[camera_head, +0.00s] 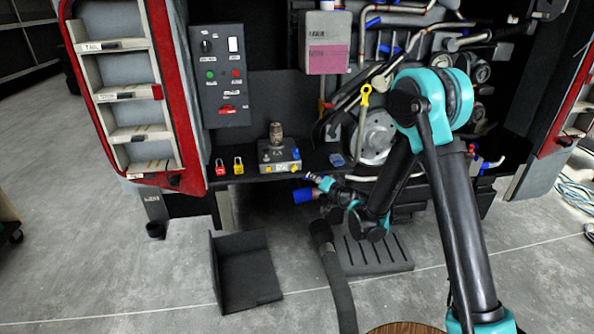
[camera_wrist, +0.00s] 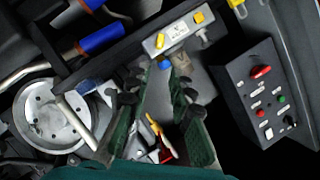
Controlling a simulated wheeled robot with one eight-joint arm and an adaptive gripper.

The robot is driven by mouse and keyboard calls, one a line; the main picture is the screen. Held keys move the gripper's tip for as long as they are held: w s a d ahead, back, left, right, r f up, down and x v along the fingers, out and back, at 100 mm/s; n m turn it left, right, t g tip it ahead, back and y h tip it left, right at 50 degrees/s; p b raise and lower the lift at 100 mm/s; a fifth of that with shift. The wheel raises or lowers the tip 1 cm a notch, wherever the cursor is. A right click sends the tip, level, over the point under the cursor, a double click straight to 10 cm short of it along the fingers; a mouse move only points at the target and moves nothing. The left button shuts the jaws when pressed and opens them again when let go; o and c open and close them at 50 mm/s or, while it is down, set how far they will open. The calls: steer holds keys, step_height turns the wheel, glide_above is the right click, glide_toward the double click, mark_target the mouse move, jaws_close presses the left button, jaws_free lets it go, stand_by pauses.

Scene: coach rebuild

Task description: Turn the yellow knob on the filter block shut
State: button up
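The filter block (camera_head: 278,154) is a grey box with a brown cylinder on top, standing on the ledge left of centre in the head view. Its small yellow knob (camera_head: 295,168) is at the right of its front face. In the wrist view the block (camera_wrist: 178,36) is at top centre, with two yellow spots; the left one looks like the knob (camera_wrist: 160,41). My gripper (camera_head: 312,179) is just right of and below the knob, apparently apart from it. In the wrist view my gripper (camera_wrist: 157,88) has its fingers spread, with nothing held between them.
A red padlock (camera_head: 220,168) and a yellow padlock (camera_head: 238,166) stand left of the block. A control panel (camera_head: 221,75) is above them. A metal disc (camera_head: 376,135) is to the right. Blue-capped pipes (camera_wrist: 101,38) lie left of the block in the wrist view.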

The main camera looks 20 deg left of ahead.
mark_target(296, 169)
steer(key=x, duration=1.6)
steer(key=shift+w+a, duration=0.25)
